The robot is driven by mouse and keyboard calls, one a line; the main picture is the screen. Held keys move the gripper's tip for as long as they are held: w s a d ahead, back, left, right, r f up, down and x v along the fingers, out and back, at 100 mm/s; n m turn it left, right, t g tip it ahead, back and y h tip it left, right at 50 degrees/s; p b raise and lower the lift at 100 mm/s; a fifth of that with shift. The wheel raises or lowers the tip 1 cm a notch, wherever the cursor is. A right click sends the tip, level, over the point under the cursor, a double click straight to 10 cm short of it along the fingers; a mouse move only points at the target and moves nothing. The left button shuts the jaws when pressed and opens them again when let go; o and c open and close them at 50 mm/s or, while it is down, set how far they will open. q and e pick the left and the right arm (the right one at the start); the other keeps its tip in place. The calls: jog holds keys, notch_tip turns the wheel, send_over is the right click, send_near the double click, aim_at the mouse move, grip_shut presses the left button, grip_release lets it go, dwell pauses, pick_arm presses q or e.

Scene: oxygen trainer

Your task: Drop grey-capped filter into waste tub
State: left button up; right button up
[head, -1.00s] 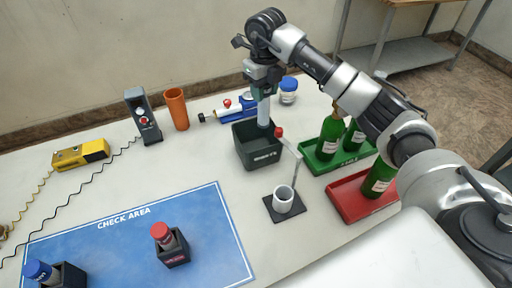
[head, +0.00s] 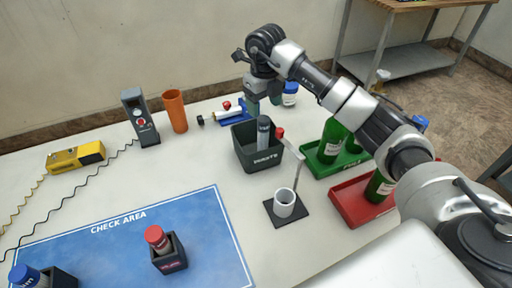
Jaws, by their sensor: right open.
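The grey-capped filter (head: 263,131) stands nearly upright inside the dark green waste tub (head: 262,159). Its grey top rises above the tub's rim, and its lower end is hidden by the tub wall. My right gripper (head: 263,101) is open and empty, just behind and above the filter, apart from it as far as I can see. My left gripper is not in view.
A white cup (head: 284,203) on a dark pad with a red-tipped upright stands in front of the tub. Green bottles stand in a green tray (head: 338,165) and a red tray (head: 357,209). An orange cylinder (head: 175,111) is left. The blue check area (head: 110,250) holds two capped filters in holders.

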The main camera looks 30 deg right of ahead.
notch_tip(320, 180, up, 11)
dwell(0.5)
jog(key=shift+f, duration=0.15)
